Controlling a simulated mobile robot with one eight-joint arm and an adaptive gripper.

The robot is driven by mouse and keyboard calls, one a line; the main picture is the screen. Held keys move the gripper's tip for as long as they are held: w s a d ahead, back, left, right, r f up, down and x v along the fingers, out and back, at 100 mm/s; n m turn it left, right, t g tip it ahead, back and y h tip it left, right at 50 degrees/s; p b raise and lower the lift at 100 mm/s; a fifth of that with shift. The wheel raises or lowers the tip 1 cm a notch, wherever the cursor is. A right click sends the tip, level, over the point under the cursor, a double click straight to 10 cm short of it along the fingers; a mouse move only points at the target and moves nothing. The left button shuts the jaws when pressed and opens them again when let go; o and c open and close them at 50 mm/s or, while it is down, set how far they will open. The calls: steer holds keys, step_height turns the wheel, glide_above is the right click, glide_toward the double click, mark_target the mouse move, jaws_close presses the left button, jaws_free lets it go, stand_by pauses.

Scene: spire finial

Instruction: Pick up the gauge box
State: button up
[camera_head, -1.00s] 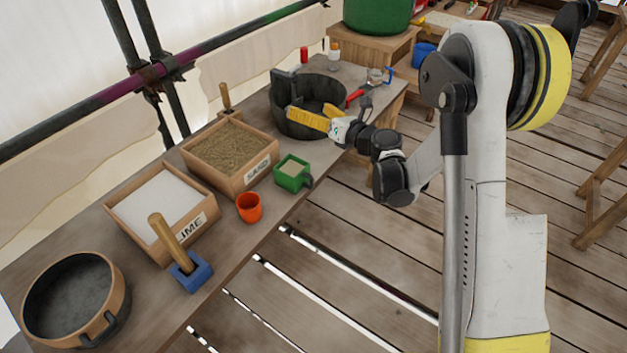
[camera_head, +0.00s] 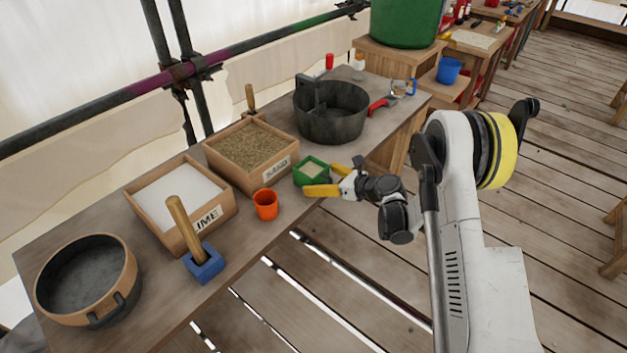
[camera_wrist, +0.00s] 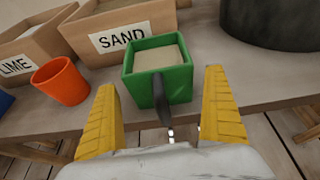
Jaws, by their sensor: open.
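The gauge box appears to be the small green open-topped box (camera_head: 310,171) filled with pale material, near the table's front edge, right of the orange cup. In the wrist view the green box (camera_wrist: 158,75) is upright, with a dark handle pointing toward me. My gripper (camera_head: 337,183) has yellow fingers and is open at the front edge beside the box. In the wrist view my gripper (camera_wrist: 168,102) has one finger to each side of the handle, with the box's body just ahead of the fingertips. Nothing is between the fingers except the handle. Contact cannot be told.
The orange cup (camera_head: 265,204) stands close left of the box. A blue block with a wooden handle (camera_head: 204,264) and lime crate (camera_head: 225,212) are left.

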mark_target(313, 176)
steer(key=b+x, duration=0.1)
steer(key=x, duration=0.2)
steer(key=shift+w+a+f, duration=0.15)
steer(key=c, duration=1.3)
steer(key=shift+c, duration=0.2)
